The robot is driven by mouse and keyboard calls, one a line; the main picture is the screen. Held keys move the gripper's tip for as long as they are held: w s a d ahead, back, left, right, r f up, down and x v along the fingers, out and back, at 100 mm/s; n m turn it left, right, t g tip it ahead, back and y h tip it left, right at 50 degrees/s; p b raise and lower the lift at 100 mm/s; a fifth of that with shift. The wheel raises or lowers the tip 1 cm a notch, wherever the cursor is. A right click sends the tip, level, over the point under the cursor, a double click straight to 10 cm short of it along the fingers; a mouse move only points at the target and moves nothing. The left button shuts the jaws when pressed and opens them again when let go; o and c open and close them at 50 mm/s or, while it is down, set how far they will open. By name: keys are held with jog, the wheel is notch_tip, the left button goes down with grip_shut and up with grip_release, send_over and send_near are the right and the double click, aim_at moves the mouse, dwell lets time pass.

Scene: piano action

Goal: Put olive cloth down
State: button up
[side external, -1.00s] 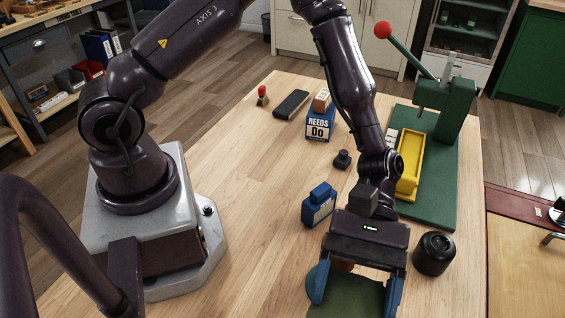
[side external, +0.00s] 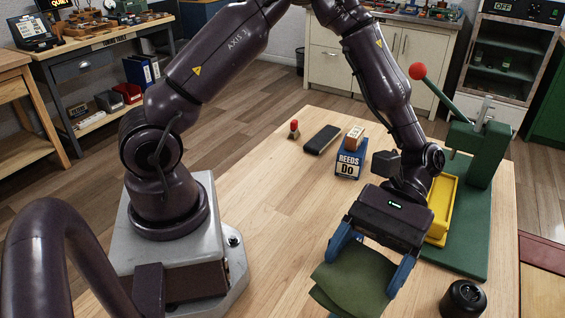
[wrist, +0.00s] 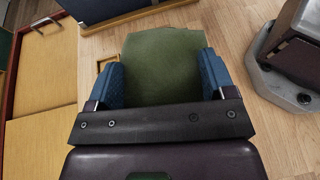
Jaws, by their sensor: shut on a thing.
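The olive cloth (side external: 352,279) is a folded, dark green piece held between the blue fingers of my gripper (side external: 371,262). In the side external view it hangs out past the fingertips and hides the table beneath it. In the wrist view the cloth (wrist: 163,68) spreads flat between both fingers of my gripper (wrist: 160,80). My gripper is shut on the cloth, above the wooden table (side external: 265,180). I cannot tell exactly how high the cloth is.
A yellow tray (side external: 441,212) lies on the green press base (side external: 470,240) at right. A black round object (side external: 464,298) sits at the front right. The table left of my gripper is clear.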

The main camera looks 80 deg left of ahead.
jog(key=w+a+f+m+g+y, duration=0.2)
jog(key=a+f+m+y, duration=0.25)
jog(key=a, duration=0.65)
notch_tip(320, 180, up, 11)
jog(key=m+t+y, duration=1.3)
jog(key=m+y, duration=0.4)
jog(key=m, duration=0.4)
send_over(284, 165)
notch_tip(284, 165, down, 25)
jog(key=shift+r, duration=0.15)
jog(key=o, duration=0.6)
jog(key=shift+c, duration=0.2)
jog(key=o, duration=0.3)
